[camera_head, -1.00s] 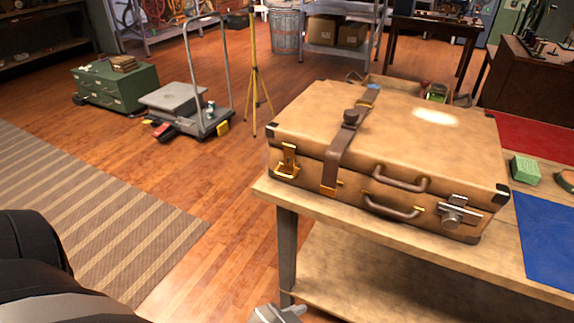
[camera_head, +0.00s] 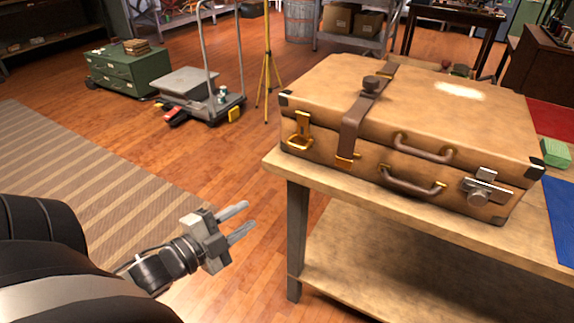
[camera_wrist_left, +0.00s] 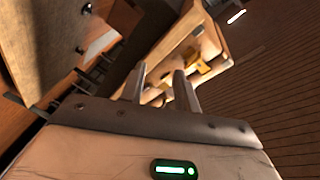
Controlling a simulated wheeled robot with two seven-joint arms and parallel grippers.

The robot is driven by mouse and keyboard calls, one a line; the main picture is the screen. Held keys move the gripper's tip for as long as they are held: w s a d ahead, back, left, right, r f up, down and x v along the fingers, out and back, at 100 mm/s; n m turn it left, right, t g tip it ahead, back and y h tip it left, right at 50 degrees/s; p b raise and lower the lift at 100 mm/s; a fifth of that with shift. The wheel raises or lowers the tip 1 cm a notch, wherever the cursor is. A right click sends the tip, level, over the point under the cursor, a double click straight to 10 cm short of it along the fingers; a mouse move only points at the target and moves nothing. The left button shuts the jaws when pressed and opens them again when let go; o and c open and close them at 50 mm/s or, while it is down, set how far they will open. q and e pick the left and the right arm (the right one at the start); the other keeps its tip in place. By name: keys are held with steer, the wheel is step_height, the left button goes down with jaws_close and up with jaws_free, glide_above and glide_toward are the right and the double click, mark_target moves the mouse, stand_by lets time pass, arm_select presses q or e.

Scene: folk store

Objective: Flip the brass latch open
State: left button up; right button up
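The tan suitcase (camera_head: 440,120) lies closed on the wooden table. Its brass latch (camera_head: 299,131) is at the left end of the front face, with a loop at the bottom and a plate above; it looks fastened across the seam. A brown strap (camera_head: 359,118) crosses the lid beside it. My left gripper (camera_head: 240,222) is open and empty, left of the table and lower than the latch, apart from the suitcase. In the left wrist view the two fingers (camera_wrist_left: 159,88) stand apart, with a brass-coloured part (camera_wrist_left: 199,70) beyond them. My right gripper is not in view.
A silver clasp (camera_head: 483,187) and two handles are on the suitcase front. The wooden table (camera_head: 273,163) has a leg near my left gripper. A green box (camera_head: 553,152) and blue mat (camera_head: 563,220) lie to the right. Open floor is left of the table.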

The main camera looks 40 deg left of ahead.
arm_select(q)
steer(key=a+r+m+t+h+b, duration=0.25)
steer(key=a+r+m, duration=0.2)
steer(key=m, duration=0.35)
glide_toward(299, 132)
steer(key=shift+g+h, duration=0.25)
steer(key=shift+h, duration=0.2)
steer(key=w, duration=0.1)
steer(key=w+d, duration=0.1)
steer(key=w, duration=0.1)
steer(key=w+d, duration=0.1)
steer(key=shift+w+d+f, duration=0.1)
steer(key=shift+w+f, duration=0.2)
steer(key=shift+w, duration=0.05)
jaws_close()
